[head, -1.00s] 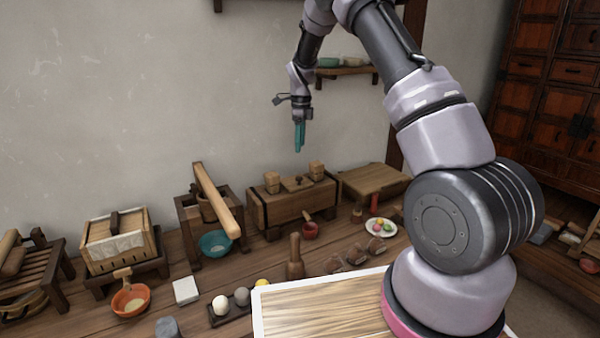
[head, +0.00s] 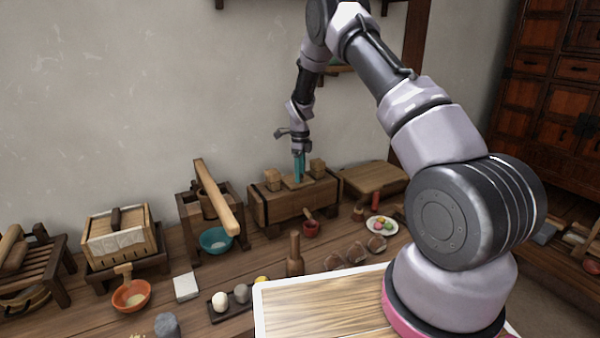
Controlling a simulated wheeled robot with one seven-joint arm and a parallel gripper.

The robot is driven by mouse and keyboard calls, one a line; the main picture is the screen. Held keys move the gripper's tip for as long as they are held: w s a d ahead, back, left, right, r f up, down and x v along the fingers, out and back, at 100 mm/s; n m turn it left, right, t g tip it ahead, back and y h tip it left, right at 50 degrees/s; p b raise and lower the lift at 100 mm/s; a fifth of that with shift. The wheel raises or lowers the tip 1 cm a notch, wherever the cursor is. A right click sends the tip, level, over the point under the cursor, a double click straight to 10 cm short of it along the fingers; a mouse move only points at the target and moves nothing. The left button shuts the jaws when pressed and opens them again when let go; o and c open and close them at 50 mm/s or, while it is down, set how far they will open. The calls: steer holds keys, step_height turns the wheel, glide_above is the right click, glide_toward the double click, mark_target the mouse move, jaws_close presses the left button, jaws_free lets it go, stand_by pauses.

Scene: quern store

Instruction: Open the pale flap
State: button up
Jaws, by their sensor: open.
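The pale flap (head: 292,184) is a small light wooden panel on top of a long brown wooden chest (head: 285,209) against the wall. It lies flat between two wooden blocks. My gripper (head: 299,179) points straight down over the flap, with its teal fingertips at the flap's dark knob. The fingers cover the knob, so I cannot tell whether they touch it. The jaws are open.
Wooden blocks (head: 273,179) and (head: 317,168) flank the flap closely. A mortar stand with a slanting beam (head: 216,196) is at the left. A low wooden table (head: 372,179) is at the right. A red cup (head: 311,228) stands in front.

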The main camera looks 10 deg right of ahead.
jaws_close()
stand_by(1.4)
